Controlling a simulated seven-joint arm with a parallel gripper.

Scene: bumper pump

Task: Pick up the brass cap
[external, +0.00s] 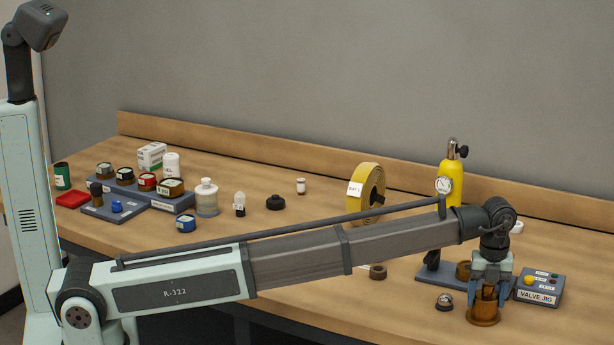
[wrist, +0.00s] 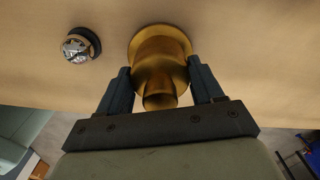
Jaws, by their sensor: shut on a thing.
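The brass cap (external: 484,309) is a golden-brown flanged piece near the front edge of the bench at the right in the external view. In the wrist view the brass cap (wrist: 160,58) shows its wide flange away from me and a narrower stub toward my palm. My gripper (external: 486,290) points down over it, with a finger on each side. In the wrist view my gripper (wrist: 163,85) is shut on the cap's body. I cannot tell whether the flange touches the bench.
A small round gauge (external: 444,302) lies just left of the cap. The valve jig (external: 538,288) and a yellow cylinder (external: 452,180) stand behind. A brown ring (external: 378,271) lies further left. A yellow tape roll (external: 366,190) and several jars stand at the back and left.

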